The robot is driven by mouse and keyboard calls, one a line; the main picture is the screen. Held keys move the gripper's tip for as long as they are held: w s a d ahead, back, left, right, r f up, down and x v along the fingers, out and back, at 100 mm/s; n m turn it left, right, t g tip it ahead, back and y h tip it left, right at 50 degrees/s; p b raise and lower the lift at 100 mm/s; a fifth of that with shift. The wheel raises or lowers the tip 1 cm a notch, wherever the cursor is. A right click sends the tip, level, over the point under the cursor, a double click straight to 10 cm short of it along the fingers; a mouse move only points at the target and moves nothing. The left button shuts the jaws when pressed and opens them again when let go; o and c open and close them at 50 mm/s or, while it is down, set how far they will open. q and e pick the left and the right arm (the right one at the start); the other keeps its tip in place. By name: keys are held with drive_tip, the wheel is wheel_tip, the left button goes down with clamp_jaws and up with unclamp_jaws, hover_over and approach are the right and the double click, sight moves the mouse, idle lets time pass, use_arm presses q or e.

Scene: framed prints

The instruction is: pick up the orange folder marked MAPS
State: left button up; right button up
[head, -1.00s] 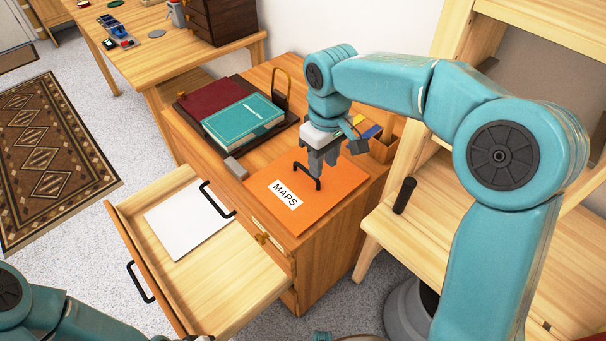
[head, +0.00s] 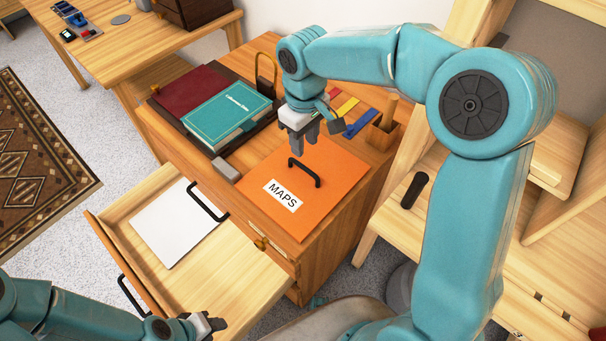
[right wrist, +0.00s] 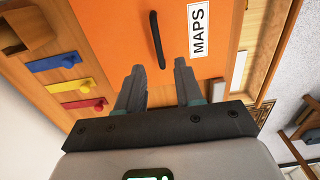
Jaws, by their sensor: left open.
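The orange folder marked MAPS (head: 328,200) lies flat on top of the wooden cabinet, with a black handle (head: 305,172) standing on it. In the right wrist view the folder (right wrist: 115,20) and its handle (right wrist: 157,40) show beyond the fingertips. My right gripper (head: 304,146) is open and empty, above the folder's back edge and apart from the handle. In its wrist view the fingers (right wrist: 158,75) are spread. My left gripper (head: 215,325) is open, low at the bottom of the head view, in front of the open drawer and far from the folder.
The cabinet drawer (head: 248,286) is pulled out with a white folder (head: 172,232) inside. A teal book (head: 226,115) and a dark red one (head: 188,92) lie left of the orange folder. A grey block (head: 225,170), coloured tabs (head: 348,107) and a wooden cup (head: 384,132) stand near it.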

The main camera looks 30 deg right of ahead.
sight(304, 166)
wheel_tip(304, 166, down, 6)
drive_tip(key=shift+f+b, duration=0.15)
drive_tip(key=shift+b, duration=0.15)
drive_tip(key=f, duration=0.4)
drive_tip(key=shift+w+f, duration=0.25)
drive_tip(key=shift+f, duration=0.15)
clamp_jaws()
